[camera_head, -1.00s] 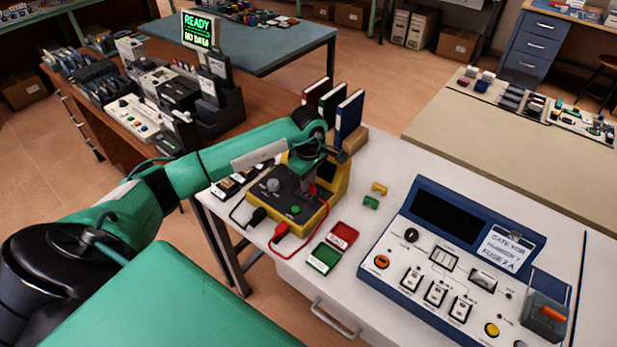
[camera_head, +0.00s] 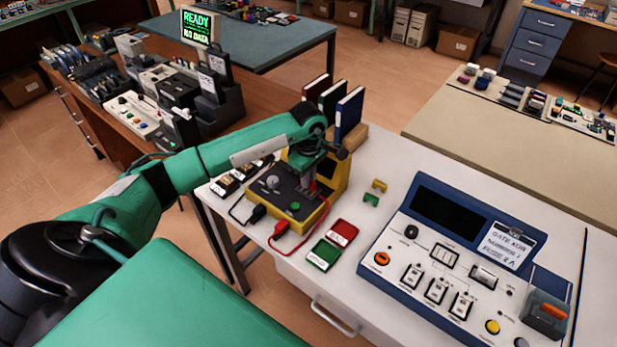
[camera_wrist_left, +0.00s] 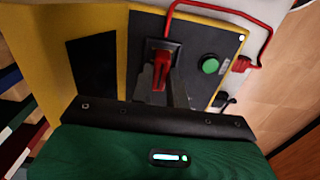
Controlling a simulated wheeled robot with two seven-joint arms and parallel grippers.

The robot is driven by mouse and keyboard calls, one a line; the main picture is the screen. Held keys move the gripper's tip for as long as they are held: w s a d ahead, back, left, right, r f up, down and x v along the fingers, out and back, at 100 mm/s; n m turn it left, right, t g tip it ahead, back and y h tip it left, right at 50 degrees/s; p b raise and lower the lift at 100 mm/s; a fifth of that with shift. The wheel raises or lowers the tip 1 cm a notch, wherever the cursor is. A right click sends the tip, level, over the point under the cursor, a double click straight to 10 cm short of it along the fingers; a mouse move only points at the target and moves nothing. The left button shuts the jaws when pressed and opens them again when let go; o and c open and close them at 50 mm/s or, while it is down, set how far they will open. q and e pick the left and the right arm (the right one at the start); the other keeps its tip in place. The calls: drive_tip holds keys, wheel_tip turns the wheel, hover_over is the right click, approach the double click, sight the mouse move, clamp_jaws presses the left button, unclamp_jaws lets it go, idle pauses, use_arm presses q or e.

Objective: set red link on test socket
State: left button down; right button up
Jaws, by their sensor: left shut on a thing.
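The yellow tester (camera_head: 318,215) with a dark top panel stands at the left end of the white bench. The red link (camera_wrist_left: 160,72) is upright at the dark test socket (camera_wrist_left: 174,50) on that panel. My left gripper (camera_head: 313,188) is shut on the red link, right over the socket; its fingers also show in the left wrist view (camera_wrist_left: 168,90). I cannot tell whether the link is fully seated, as the fingers hide its lower part. Yellow and green links (camera_head: 371,200) lie on the bench to the right. My right gripper is out of view.
A green button (camera_head: 295,206) and red and black leads sit on the tester. Red (camera_head: 342,233) and green (camera_head: 324,255) trays lie in front of it. A blue console (camera_head: 450,270) stands to the right. Books (camera_head: 350,115) stand behind the tester.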

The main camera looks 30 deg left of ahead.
use_arm(q)
drive_tip(key=shift+b, duration=0.3)
idle(0.4)
drive_tip(key=shift+f+b, duration=0.5)
drive_tip(key=shift+f, duration=0.1)
drive_tip(key=c, duration=1.6)
unclamp_jaws()
drive_tip(key=shift+c, duration=0.2)
drive_tip(key=shift+r, duration=0.1)
wheel_tip(320, 180, up, 11)
drive_tip(key=p, duration=0.5)
